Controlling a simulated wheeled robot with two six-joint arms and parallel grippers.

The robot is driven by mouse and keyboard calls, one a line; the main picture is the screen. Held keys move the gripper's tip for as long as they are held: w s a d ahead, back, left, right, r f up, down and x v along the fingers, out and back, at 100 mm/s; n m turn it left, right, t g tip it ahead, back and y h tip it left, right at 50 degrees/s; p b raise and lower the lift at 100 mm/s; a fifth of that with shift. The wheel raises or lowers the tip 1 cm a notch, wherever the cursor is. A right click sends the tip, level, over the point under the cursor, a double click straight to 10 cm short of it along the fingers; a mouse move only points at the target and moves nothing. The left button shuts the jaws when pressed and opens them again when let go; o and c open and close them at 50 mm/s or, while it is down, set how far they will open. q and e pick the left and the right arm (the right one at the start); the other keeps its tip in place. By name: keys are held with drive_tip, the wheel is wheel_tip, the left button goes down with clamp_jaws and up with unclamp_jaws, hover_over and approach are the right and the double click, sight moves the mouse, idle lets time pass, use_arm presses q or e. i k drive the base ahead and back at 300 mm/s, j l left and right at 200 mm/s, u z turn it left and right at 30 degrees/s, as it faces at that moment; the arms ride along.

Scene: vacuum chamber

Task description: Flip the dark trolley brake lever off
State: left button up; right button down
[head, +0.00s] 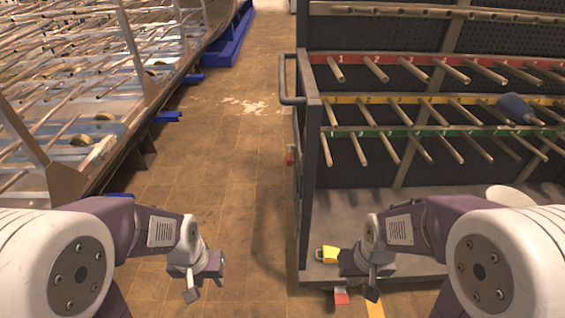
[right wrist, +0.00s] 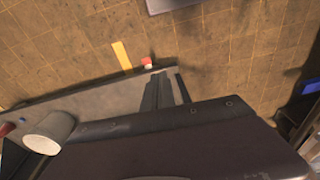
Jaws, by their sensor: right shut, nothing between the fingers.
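The dark trolley (head: 306,215) stands on the right in the head view, with a pegged back and a grey deck. A small red lever (head: 341,297) sticks out low at its front edge, close to the floor. A small red and white piece, likely the same lever, shows in the right wrist view (right wrist: 147,62). My right gripper (head: 373,293) is shut and empty, just right of the lever in the head view and apart from it. My left gripper (head: 190,296) hangs over the floor left of the trolley, looks shut, and holds nothing visible.
A yellow piece (head: 329,254) lies on the deck's front left corner. A handle (head: 291,99) juts from the trolley's left side. A large rack (head: 90,110) stands at left. The brown tiled floor (head: 225,165) between is clear.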

sight(290, 157)
drive_tip(key=i+j, duration=0.1)
drive_tip(key=j, duration=0.25)
drive_tip(key=i+j, duration=0.1)
drive_tip(key=j, duration=0.25)
drive_tip(key=i+j, duration=0.1)
drive_tip(key=j, duration=0.25)
drive_tip(key=i+j, duration=0.1)
drive_tip(key=j, duration=0.2)
drive_tip(key=i+z, duration=0.05)
